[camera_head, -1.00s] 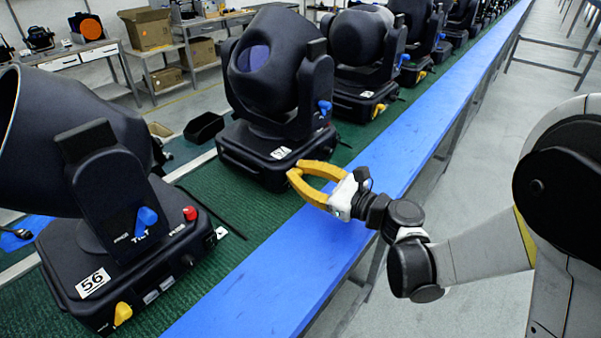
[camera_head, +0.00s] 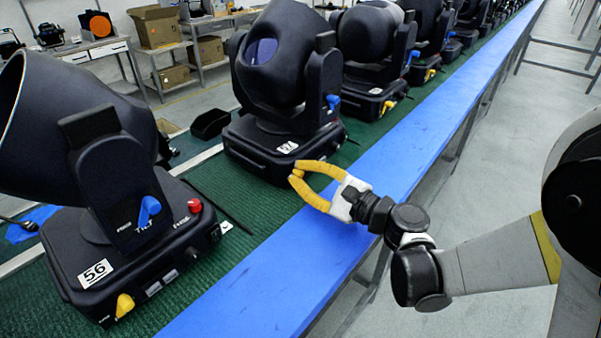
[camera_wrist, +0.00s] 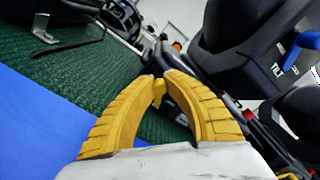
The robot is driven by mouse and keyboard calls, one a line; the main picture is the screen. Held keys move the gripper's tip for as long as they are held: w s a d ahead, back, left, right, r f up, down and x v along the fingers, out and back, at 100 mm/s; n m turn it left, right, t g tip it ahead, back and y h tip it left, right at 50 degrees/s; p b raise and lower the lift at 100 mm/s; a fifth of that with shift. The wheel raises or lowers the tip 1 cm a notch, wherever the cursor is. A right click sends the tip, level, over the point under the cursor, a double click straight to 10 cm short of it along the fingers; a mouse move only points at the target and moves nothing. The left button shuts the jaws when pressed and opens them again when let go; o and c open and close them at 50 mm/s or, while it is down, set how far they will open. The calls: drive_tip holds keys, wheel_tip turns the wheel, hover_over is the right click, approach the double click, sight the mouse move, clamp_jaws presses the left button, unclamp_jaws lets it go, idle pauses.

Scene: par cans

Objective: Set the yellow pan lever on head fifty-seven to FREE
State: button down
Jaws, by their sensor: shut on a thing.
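Head fifty-seven (camera_head: 285,75) is a black moving light on the green mat, with a white number label (camera_head: 287,147) on its base. My gripper (camera_head: 297,175) is at the near right corner of that base. In the wrist view my gripper's yellow fingers (camera_wrist: 158,84) meet at the tips on a small yellow piece, the pan lever (camera_wrist: 159,92). The fingers hide the lever in the head view, and its setting cannot be read. A blue tilt lever (camera_head: 333,102) is on the head's upright arm; it also shows in the wrist view (camera_wrist: 300,46).
Head fifty-six (camera_head: 110,190) stands at the near left with its own yellow lever (camera_head: 124,305) and a red knob (camera_head: 194,205). More heads (camera_head: 375,55) line up behind. The blue strip (camera_head: 290,270) in front is clear. A thin black rod (camera_head: 215,205) lies on the mat.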

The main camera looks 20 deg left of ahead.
idle(0.3)
drive_tip(key=c, duration=1.4)
unclamp_jaws()
drive_tip(key=shift+s, duration=0.1)
drive_tip(key=v, duration=1.2)
